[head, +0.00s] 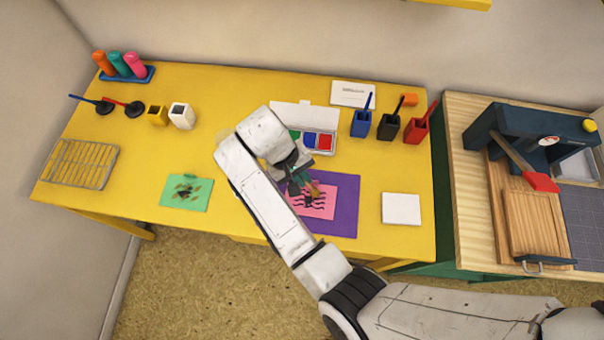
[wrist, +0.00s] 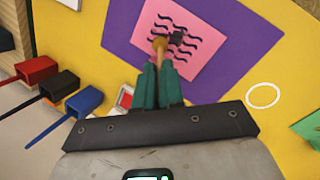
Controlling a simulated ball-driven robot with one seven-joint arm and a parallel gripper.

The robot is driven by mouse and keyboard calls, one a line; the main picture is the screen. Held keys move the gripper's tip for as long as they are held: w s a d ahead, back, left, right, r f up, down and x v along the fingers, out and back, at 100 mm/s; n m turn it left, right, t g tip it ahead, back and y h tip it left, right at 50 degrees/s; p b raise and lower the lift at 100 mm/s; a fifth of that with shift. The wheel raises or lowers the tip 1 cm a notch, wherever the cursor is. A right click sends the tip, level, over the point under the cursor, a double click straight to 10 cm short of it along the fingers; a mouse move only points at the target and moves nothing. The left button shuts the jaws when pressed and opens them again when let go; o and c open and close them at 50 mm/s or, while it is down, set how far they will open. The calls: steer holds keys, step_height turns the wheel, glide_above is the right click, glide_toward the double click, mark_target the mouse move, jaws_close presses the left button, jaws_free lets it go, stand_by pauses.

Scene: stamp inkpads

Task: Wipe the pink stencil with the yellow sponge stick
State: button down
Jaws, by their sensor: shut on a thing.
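The pink stencil (head: 316,208) with wavy black lines lies flat on a purple mat (head: 346,191) near the table's front edge. It also shows at the top of the wrist view (wrist: 190,32). My gripper (head: 303,187) is above its upper left part, with teal fingers (wrist: 158,72) shut on the yellow sponge stick (wrist: 160,46). The stick's yellow end shows past the fingertips, over the stencil's edge. A dark patch lies beside that end on the stencil; I cannot tell whether it is ink or part of the stick. Whether the stick touches the stencil is unclear.
An open paint box (head: 318,141) stands behind the gripper. Blue (head: 361,124), black (head: 388,128) and red (head: 415,130) holders with sticks are behind right. A green card (head: 186,192) lies left, a white block (head: 401,208) right. The table's front left is mostly clear.

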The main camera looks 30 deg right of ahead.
steer(key=shift+f, duration=0.35)
stand_by(0.3)
steer(key=shift+w+a, duration=0.1)
